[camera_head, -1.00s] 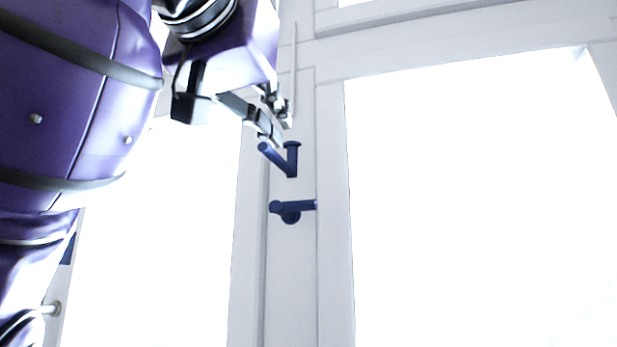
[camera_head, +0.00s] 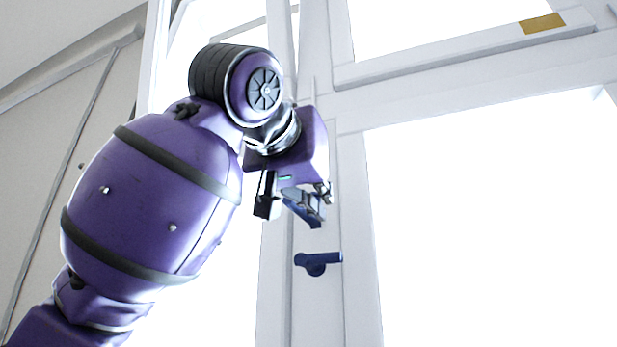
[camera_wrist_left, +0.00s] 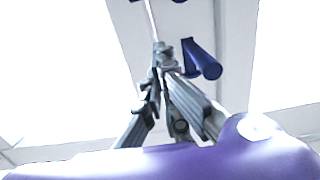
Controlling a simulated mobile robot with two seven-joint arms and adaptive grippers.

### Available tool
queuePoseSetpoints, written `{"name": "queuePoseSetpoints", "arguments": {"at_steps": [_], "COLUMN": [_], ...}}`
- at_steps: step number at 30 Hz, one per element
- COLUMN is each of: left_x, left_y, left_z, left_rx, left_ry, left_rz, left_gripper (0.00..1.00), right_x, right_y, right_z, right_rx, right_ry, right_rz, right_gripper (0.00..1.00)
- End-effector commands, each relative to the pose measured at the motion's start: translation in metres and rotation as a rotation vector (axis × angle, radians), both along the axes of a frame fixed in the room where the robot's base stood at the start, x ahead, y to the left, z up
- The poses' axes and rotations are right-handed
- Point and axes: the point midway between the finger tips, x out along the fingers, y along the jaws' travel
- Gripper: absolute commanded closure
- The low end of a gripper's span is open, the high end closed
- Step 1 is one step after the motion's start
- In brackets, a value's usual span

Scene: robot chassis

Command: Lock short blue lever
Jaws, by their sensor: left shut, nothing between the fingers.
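A dark blue lever (camera_head: 318,260) sits on the white window frame in the head view, its handle roughly horizontal. My left gripper (camera_head: 318,210) is just above it and shut, with nothing between the fingers. A second blue lever (camera_head: 303,214) is mostly hidden behind this gripper. In the left wrist view, a blue lever bar (camera_wrist_left: 202,58) lies right of the shut fingertips (camera_wrist_left: 161,48); whether they touch it I cannot tell. Blue parts also show cut off at the top edge. Which lever is the short one is unclear. My right gripper is not in view.
The white upright (camera_head: 318,310) carrying the levers stands between bright panes. A wide pane (camera_head: 490,220) lies to the right. A gold label (camera_head: 541,23) is on the upper frame. A grey wall panel (camera_head: 50,150) is at the left.

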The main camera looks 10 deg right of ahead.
Motion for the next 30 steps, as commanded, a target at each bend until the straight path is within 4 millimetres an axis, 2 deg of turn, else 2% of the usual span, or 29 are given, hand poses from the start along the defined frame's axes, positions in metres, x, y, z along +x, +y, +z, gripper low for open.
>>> {"name": "queuePoseSetpoints", "arguments": {"at_steps": [2,6,10,24,30], "left_x": [0.013,0.014,0.015,0.016,0.024], "left_y": [-0.008,-0.009,-0.01,-0.01,-0.011], "left_z": [-0.005,-0.027,-0.036,-0.04,-0.042], "left_rx": [0.002,0.001,0.001,0.002,0.031], "left_ry": [0.003,0.002,0.0,0.0,-0.019], "left_rz": [0.0,0.0,0.0,0.0,0.001], "left_gripper": [1.0,1.0,1.0,1.0,1.0], "right_x": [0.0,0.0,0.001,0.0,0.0], "right_y": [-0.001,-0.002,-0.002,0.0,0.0], "right_z": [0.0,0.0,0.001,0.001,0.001], "right_rx": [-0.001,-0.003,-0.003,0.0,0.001], "right_ry": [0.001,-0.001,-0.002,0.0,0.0], "right_rz": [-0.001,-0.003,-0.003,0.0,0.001], "right_gripper": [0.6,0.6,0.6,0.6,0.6]}}
